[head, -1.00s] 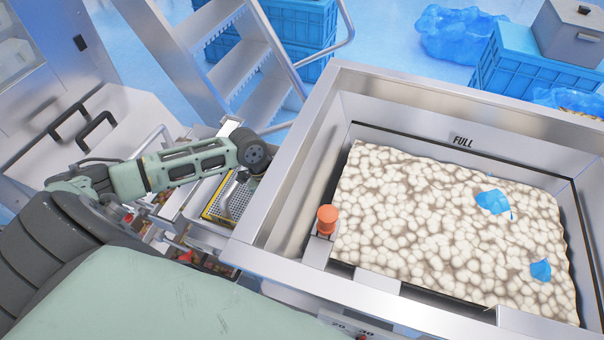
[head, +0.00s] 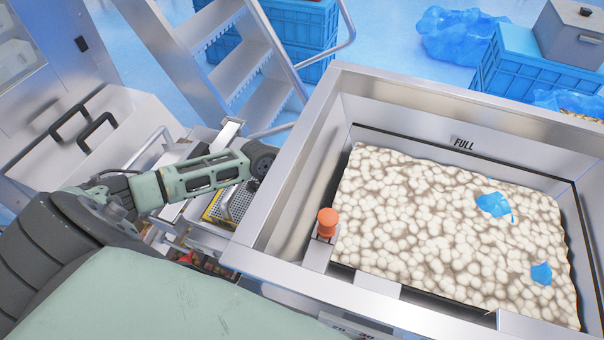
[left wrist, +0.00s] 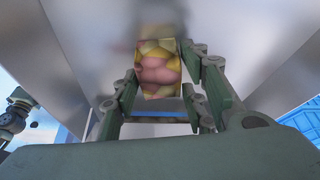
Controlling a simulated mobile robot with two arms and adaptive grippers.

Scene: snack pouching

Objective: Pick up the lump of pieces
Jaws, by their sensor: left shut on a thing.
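The lump of pieces (left wrist: 158,72), pink and yellow with a boxy outline, is between the fingers of my left gripper (left wrist: 163,88) in the left wrist view. The gripper is shut on it, and its upper part blurs into the grey surface behind. In the head view my left arm reaches in from the left and ends in a dark round wrist joint beside the steel hopper's left wall. The fingers and the lump are hidden there. My right gripper is not in view.
The steel hopper (head: 285,182), labelled FULL, holds pale lumpy pieces (head: 440,225) and two blue scraps (head: 493,204). An orange knob (head: 327,223) stands at its inner left edge. Steps (head: 240,62), blue crates (head: 530,72) and a perforated tray (head: 236,200) surround it.

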